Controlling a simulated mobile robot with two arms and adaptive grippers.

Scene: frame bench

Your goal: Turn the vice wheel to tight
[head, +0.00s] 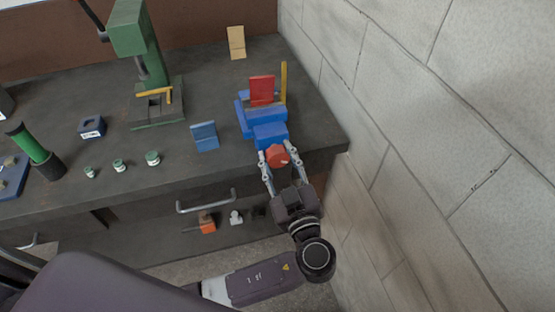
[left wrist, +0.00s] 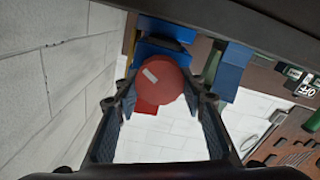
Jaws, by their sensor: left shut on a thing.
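The blue vice (head: 268,132) stands at the bench's right front corner, with a red block (head: 262,90) upright at its back. Its red round wheel (head: 278,153) faces the front edge. My left gripper (head: 278,158) reaches up to it with a finger on each side, shut on the wheel. In the left wrist view the wheel (left wrist: 160,88) lies between the fingertips and shows a pale mark pointing up-left. The vice body (left wrist: 160,52) shows behind it, partly hidden. My right gripper is in neither view.
A stone wall (head: 420,120) rises close on the right. A blue block (head: 204,136), several small jars and a green press (head: 130,30) stand to the left on the bench. A drawer handle (head: 206,200) juts out below the front edge. A yellow card (head: 236,42) stands behind.

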